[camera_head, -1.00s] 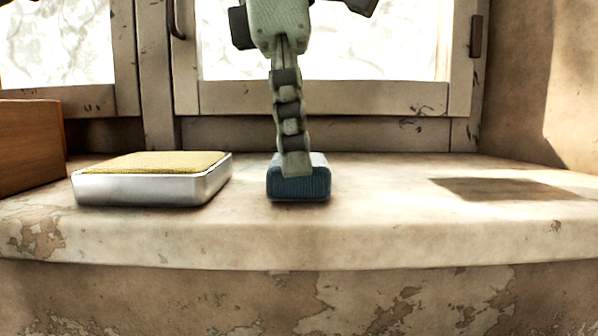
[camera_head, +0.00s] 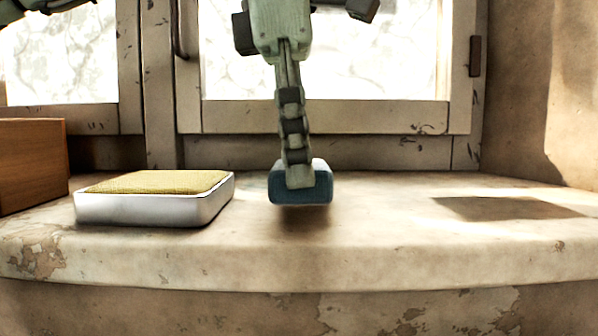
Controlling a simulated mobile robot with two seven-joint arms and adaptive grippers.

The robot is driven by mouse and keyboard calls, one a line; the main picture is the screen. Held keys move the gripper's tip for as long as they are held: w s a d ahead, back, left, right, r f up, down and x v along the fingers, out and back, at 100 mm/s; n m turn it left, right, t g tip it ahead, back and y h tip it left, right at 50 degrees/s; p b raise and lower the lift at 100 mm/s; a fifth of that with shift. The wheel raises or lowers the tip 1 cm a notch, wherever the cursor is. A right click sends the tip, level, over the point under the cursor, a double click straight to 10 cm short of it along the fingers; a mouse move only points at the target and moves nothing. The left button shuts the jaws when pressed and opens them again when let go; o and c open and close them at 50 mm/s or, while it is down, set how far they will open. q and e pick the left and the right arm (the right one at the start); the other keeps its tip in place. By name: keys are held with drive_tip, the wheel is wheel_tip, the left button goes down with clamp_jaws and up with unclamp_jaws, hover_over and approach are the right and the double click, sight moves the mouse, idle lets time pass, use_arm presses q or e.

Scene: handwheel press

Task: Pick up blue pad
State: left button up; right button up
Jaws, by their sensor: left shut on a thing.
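The blue pad (camera_head: 318,189) is a small dark blue block with rounded edges, in the middle of the head view. My left gripper (camera_head: 299,180) comes down from above and is shut on the pad. One finger crosses the pad's near face; the other finger is hidden behind. A shadow lies under the pad, and the pad appears held slightly above the stone sill (camera_head: 390,225). My right gripper does not show.
A silver tray (camera_head: 150,209) with a yellow-green pad (camera_head: 155,182) stands to the left. A brown wooden box (camera_head: 32,165) is at the far left edge. The window frame (camera_head: 320,117) stands behind. The sill on the right is clear.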

use_arm(q)
drive_tip(key=r, duration=0.3)
drive_tip(key=shift+a, duration=0.35)
drive_tip(key=s+a+r, duration=0.3)
drive_tip(key=a+r, duration=0.3)
drive_tip(key=a, duration=0.4)
drive_tip(key=shift+a+r, duration=0.25)
drive_tip(key=shift+a, duration=0.05)
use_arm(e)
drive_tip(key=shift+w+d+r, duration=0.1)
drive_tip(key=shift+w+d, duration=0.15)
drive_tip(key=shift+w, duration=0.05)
use_arm(q)
drive_tip(key=shift+s, duration=0.1)
